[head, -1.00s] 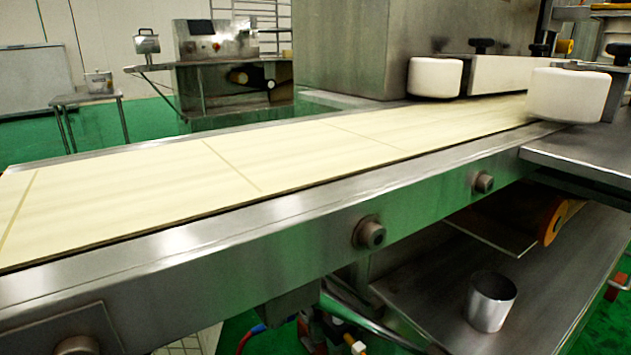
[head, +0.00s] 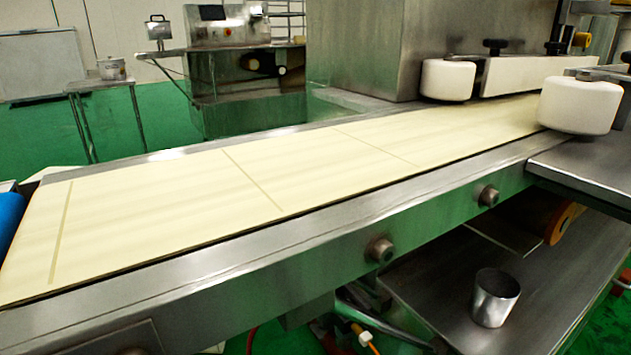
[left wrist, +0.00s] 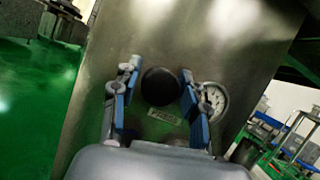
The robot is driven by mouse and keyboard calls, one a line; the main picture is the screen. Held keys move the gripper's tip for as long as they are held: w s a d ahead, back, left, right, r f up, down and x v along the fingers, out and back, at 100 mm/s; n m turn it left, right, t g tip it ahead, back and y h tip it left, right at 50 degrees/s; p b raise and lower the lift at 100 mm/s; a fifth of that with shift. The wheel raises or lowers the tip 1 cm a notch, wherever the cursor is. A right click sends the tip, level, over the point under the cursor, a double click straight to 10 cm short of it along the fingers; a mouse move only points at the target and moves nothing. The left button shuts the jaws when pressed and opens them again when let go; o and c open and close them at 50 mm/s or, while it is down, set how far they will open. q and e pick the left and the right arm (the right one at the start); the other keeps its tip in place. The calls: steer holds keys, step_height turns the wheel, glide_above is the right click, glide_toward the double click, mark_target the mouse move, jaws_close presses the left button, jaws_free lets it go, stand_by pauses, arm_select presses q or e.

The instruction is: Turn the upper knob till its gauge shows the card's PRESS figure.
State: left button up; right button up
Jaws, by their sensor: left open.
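In the left wrist view a round black knob (left wrist: 160,87) sits on a steel panel (left wrist: 185,40). My left gripper (left wrist: 160,73) is open, its blue-padded fingers on either side of the knob; I cannot tell whether they touch it. A round white-faced gauge (left wrist: 215,100) is right of the knob, partly hidden by the right finger, its reading too small to tell. A small label (left wrist: 164,117) is below the knob. I cannot tell whether this is the upper knob. No card with figures is readable. The head view shows neither gripper.
In the head view a conveyor with a cream belt (head: 200,210) runs across, with white rollers (head: 447,80) at its far right end. A metal cup (head: 495,297) stands on a lower shelf (head: 440,310). A bench with equipment (head: 230,60) stands behind on the green floor.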

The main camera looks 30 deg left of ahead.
arm_select(q)
steer(key=c, duration=0.9)
steer(key=shift+f+m+b, duration=0.1)
steer(key=shift+m+b, duration=0.2)
steer(key=shift+m, duration=0.2)
